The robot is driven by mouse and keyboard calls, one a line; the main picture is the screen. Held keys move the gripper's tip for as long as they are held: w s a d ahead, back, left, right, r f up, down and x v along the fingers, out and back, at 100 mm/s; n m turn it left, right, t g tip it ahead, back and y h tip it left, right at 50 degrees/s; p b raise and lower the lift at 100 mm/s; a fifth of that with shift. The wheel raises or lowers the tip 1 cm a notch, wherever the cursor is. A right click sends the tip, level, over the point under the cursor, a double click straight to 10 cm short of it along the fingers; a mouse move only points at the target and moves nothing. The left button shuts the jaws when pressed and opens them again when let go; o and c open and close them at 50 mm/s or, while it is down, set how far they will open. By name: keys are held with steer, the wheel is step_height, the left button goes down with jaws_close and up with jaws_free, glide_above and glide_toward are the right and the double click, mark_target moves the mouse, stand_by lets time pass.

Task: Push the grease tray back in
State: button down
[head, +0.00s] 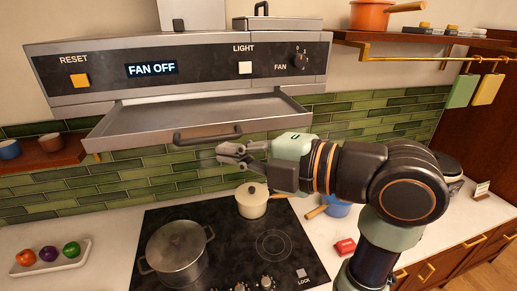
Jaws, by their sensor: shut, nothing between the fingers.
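The grease tray (150,119) is a shallow grey metal tray under the range hood (110,75). It is slid out towards me, its front edge well forward of the hood. A dark bar handle (207,136) is on its front face. My gripper (222,154) is shut and empty, pointing left, just below and in front of the right end of the handle. I cannot tell from this one view whether the fingers touch the handle. The hood display reads "FAN OFF".
Below is a black cooktop (260,260) with a large lidded pot (176,250) and a small cream pan (252,203). A shelf with cups (50,143) is left of the tray. A rail with hanging boards (462,90) is at the right.

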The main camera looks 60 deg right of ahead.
mark_target(203, 142)
steer(key=w, duration=0.1)
steer(key=w+d, duration=0.1)
steer(key=w+p, duration=0.1)
steer(key=w, duration=0.1)
steer(key=shift+d+f, duration=0.2)
steer(key=shift+f, duration=0.15)
steer(key=shift+w+d+f, duration=0.25)
steer(key=shift+w+d, duration=0.2)
steer(key=shift+w, duration=0.15)
